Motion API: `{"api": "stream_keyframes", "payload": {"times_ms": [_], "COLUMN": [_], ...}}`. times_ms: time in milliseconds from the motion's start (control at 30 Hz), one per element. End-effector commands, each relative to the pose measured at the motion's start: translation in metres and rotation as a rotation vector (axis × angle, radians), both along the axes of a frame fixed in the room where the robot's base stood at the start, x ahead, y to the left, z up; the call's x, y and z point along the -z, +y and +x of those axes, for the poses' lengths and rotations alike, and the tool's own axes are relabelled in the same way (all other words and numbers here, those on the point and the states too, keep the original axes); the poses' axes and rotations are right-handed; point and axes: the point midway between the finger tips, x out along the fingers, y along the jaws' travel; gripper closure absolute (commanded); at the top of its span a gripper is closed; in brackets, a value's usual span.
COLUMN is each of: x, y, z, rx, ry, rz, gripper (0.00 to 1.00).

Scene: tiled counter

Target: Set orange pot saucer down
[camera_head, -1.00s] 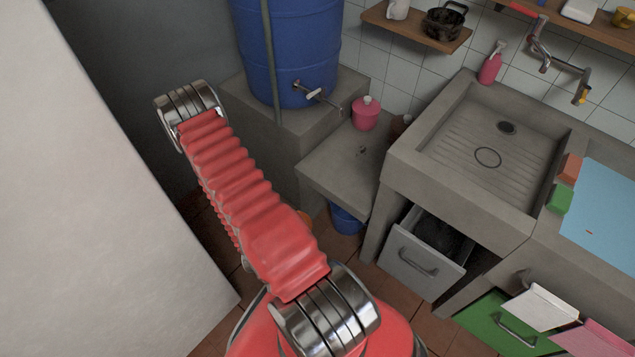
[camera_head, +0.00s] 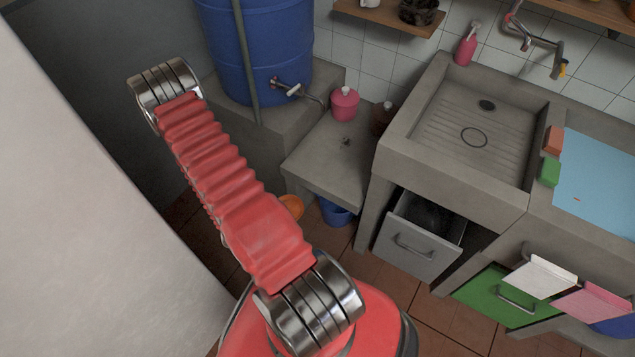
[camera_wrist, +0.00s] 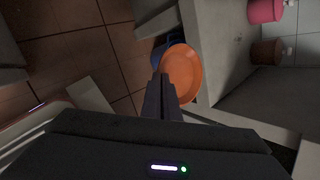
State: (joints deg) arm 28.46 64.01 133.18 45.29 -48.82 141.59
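The orange pot saucer (camera_wrist: 182,72) shows nearly face-on in the wrist view, at the tips of my gripper (camera_wrist: 162,84). The two dark fingers are close together, with the saucer's left rim between them, so my gripper looks shut on it. In the head view only part of the saucer (camera_head: 292,206) shows, beside my red arm, left of the concrete ledge. My gripper is hidden there behind the arm.
An open grey drawer (camera_head: 408,247) and an open green drawer (camera_head: 500,296) jut out below the sink (camera_head: 465,135).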

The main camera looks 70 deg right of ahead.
Motion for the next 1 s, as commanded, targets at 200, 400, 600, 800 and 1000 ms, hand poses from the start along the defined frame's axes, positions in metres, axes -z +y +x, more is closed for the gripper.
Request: {"api": "stream_keyframes", "payload": {"times_ms": [200, 400, 600, 800, 1000], "x": [0.0, 0.0, 0.0, 0.0, 0.0], "y": [0.0, -0.012, -0.037, -0.064, -0.095], "z": [0.0, -0.002, -0.005, -0.01, -0.015], "rx": [-0.002, 0.002, 0.001, 0.001, 0.001], "ry": [0.0, -0.001, -0.002, -0.002, -0.002], "rz": [0.0, 0.0, 0.0, 0.0, 0.0], "gripper": [1.0, 1.0, 1.0, 1.0, 1.0]}}
